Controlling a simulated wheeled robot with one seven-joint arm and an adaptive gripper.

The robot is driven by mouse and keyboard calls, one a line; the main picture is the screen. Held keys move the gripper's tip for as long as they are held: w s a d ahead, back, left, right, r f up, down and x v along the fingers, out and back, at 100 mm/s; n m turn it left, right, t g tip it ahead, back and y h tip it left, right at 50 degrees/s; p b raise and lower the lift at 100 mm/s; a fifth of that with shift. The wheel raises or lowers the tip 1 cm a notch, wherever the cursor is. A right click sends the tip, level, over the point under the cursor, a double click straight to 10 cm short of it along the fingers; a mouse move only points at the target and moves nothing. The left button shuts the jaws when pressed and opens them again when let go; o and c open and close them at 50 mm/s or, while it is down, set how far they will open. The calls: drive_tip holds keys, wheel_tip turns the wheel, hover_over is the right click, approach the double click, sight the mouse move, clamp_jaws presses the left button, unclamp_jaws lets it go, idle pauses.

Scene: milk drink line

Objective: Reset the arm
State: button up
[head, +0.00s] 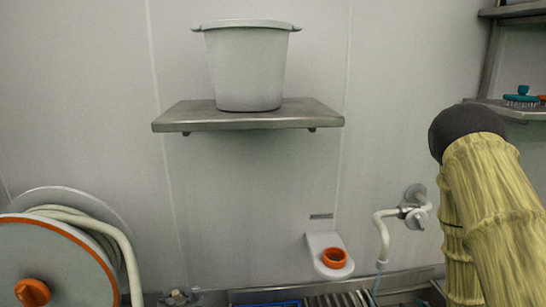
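My arm (492,215), in a pale yellow wrinkled cover, rises at the right side of the head view. A dark rounded part (466,128) shows at its upper end. My gripper is not in view, so I cannot see whether it holds anything.
A white bucket (247,70) stands on a metal wall shelf (190,117). A hose reel (62,265) is at lower left. A white holder with an orange ring (334,258) and a pipe with a valve (415,213) are on the wall. A teal brush (521,97) lies on the right shelf.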

drive_tip(key=s+a+f+m+g, duration=0.2)
drive_tip(key=s+a+f+g, duration=0.3)
drive_tip(key=s+a+f, duration=0.45)
drive_tip(key=s+a+f+m+g, duration=0.1)
drive_tip(key=s+a+f+g, duration=0.4)
drive_tip(key=s+f, duration=0.7)
drive_tip(key=s+a+r+m+g+p, duration=0.1)
drive_tip(key=s+a+g, duration=0.35)
drive_tip(key=s, duration=0.85)
wheel_tip(320, 180, up, 35)
drive_tip(key=a+t+p, duration=0.1)
drive_tip(key=t+p, duration=0.1)
drive_tip(key=p, duration=3.2)
drive_tip(key=shift+a+p, duration=0.25)
drive_tip(key=shift+p, duration=0.1)
